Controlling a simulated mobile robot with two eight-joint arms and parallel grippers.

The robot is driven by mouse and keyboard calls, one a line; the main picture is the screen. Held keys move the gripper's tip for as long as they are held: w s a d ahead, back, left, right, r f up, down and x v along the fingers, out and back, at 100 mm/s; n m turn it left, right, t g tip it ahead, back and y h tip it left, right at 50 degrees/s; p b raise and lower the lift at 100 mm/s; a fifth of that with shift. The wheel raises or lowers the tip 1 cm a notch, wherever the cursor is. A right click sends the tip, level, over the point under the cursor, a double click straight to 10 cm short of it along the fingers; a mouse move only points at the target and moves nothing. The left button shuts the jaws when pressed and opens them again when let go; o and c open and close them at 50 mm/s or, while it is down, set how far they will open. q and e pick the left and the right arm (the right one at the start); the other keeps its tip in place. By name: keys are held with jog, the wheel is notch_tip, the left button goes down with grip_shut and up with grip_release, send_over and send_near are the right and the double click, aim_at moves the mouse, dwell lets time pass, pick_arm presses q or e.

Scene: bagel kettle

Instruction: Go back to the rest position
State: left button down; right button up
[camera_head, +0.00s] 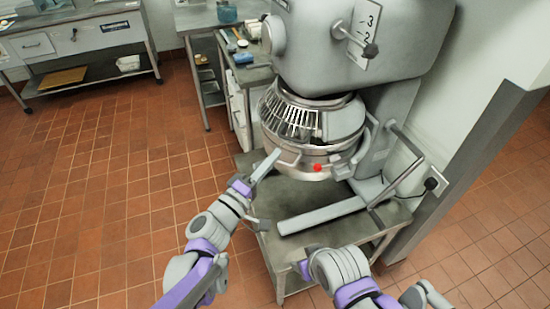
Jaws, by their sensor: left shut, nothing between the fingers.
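My left arm comes up from the bottom, grey and purple. Its gripper (266,164) is shut and empty, with its narrow grey fingers pointing up and right at the front left of the mixer's metal bowl (322,154). The fingertips overlap the bowl's side handle in the picture, and I cannot tell whether they touch it. My right arm shows at the bottom centre and right, in front of the mixer stand. I cannot make out the right gripper's fingers.
The big grey mixer (345,45) has a wire guard (288,115) and a red dot on its bowl. It stands on a metal table (290,195). A side table with small items is behind, and a workbench (85,45) is at the far left. The tiled floor at left is clear.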

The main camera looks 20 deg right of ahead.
pick_arm(q)
jog(key=shift+s+f, duration=0.1)
jog(key=shift+s, duration=0.25)
pick_arm(e)
jog(key=shift+s+d, duration=0.15)
jog(key=shift+s, duration=0.2)
pick_arm(q)
jog(key=s+a+f+m+g+y+p, duration=0.1)
jog(key=s+a+f+y, duration=0.3)
jog(key=a, duration=0.7)
jog(key=s+a+f+m+g+y+p, duration=0.1)
jog(key=s+a+f+m+g+y, duration=0.1)
jog(key=s+a+f+y, duration=0.2)
jog(key=s+a+f+m+g+y, duration=0.1)
jog(key=s+a+f+y, duration=0.3)
jog(key=a, duration=1.4)
jog(key=s+g+y, duration=0.1)
jog(key=s+y, duration=0.3)
jog(key=s, duration=0.3)
jog(key=shift+f+m+g+p, duration=0.3)
jog(key=shift+f+m+p, duration=0.05)
jog(key=shift+m+p, duration=0.05)
pick_arm(e)
jog(key=r, duration=0.1)
jog(key=w+r, duration=0.1)
jog(key=r, duration=0.1)
jog(key=shift+r, duration=0.2)
